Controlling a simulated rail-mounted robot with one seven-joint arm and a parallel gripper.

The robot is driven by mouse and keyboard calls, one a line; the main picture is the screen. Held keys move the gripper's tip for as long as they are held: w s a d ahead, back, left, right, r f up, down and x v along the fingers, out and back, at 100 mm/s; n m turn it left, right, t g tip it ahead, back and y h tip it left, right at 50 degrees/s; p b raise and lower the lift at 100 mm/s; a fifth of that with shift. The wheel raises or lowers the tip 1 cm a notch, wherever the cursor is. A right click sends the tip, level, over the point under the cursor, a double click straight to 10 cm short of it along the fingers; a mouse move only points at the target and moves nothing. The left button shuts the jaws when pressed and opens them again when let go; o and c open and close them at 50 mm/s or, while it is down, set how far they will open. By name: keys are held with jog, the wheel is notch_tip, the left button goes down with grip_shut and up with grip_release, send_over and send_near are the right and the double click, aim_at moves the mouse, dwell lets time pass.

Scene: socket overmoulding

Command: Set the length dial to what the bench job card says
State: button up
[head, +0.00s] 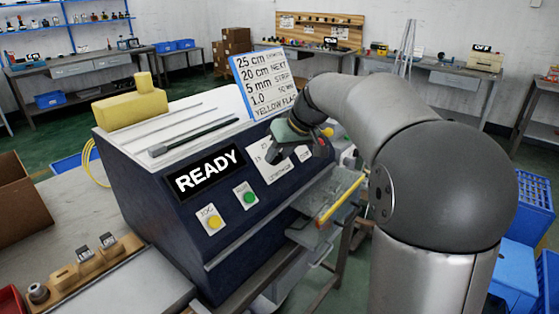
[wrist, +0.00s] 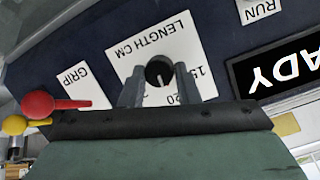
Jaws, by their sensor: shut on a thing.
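The job card (head: 268,86) stands on top of the dark blue machine (head: 180,225); it reads 25 cm, then 20 cm NEXT, 5 mm STRIP, 1.0 and YELLOW FLAG, with some small words unclear. The length dial (wrist: 159,70) is a dark round knob with a white pointer line, on a white plate marked LENGTH CM (wrist: 125,68). Numbers 15 and 20 show on the plate; others are hidden. My gripper (wrist: 160,86) is shut on the dial, one finger on each side. In the head view my gripper (head: 276,156) covers the dial.
The machine's display (head: 205,172) reads READY, above a yellow button (head: 214,222) and a green button (head: 249,197). A GRIP plate (wrist: 80,86) and red (wrist: 55,104) and yellow (wrist: 20,125) ball-ended levers are close by my gripper.

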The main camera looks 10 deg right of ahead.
jog(key=shift+n+b, duration=0.3)
jog(key=shift+n, duration=0.1)
jog(key=o, duration=1)
jog(key=v, duration=0.8)
jog(key=p+v, duration=0.1)
jog(key=v, duration=0.8)
jog(key=shift+s+a+r+p, duration=0.15)
jog(key=shift+s+r+p, duration=0.05)
jog(key=shift+r+p, duration=0.1)
jog(key=s+a+f+m+g+h+p, duration=0.1)
jog(key=s+a+f+p, duration=0.1)
jog(key=s+f, duration=0.5)
jog(key=s+a+f+m+g+h+p, duration=0.1)
jog(key=s+a+f+g+p, duration=0.1)
jog(key=s+f, duration=0.6)
jog(key=s+a+f+m+g+h+p, duration=0.1)
jog(key=s+f+p, duration=0.3)
jog(key=s+f, duration=0.4)
jog(key=shift+s+a+f+m+g+h, duration=0.15)
jog(key=shift+s+a+m+h, duration=0.2)
jog(key=shift+s, duration=0.2)
jog(key=shift+s+a+m+g+h, duration=0.15)
jog(key=shift+s+a+m, duration=0.1)
jog(key=shift+s+a, duration=0.3)
